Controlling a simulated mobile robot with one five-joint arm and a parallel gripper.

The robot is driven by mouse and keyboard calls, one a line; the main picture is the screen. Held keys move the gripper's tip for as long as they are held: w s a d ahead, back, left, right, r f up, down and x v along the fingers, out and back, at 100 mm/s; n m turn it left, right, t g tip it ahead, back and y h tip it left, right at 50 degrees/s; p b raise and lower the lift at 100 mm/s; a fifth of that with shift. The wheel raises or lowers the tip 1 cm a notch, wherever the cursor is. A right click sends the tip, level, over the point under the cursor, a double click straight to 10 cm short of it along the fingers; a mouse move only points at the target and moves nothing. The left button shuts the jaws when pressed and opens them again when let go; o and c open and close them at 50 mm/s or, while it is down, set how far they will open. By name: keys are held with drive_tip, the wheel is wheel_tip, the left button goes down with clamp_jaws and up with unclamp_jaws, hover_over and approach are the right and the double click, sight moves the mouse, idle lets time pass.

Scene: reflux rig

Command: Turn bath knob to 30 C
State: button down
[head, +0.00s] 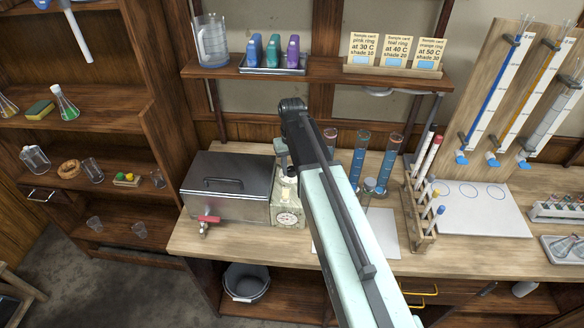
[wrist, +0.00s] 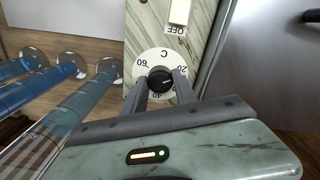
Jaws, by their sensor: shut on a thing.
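The bath knob (wrist: 160,80) is a round black knob on a white dial marked 20, 40, 60 and C, which appears upside down in the wrist view. My gripper (wrist: 161,85) has one finger on each side of the knob and is shut on it. A small pale mark on the knob seems to point right, toward the 20 side; its exact reading is too small to tell. The fingers hide part of the dial's lower scale. In the head view the dial (head: 287,217) is on the pale control box beside the metal bath (head: 228,188); my arm hides the gripper.
An OFF label with a pale switch (wrist: 180,12) is above the dial in the wrist view. Tall blue-liquid cylinders (head: 360,158) stand close to the control box. The bath has a red-handled tap (head: 208,219). A wooden tube rack (head: 418,215) stands to the right.

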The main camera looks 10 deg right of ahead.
drive_tip(key=m, duration=0.5)
drive_tip(key=shift+m, duration=0.4)
drive_tip(key=m, duration=0.5)
drive_tip(key=shift+m, duration=0.6)
drive_tip(key=c, duration=1)
unclamp_jaws()
drive_tip(key=shift+o, duration=0.2)
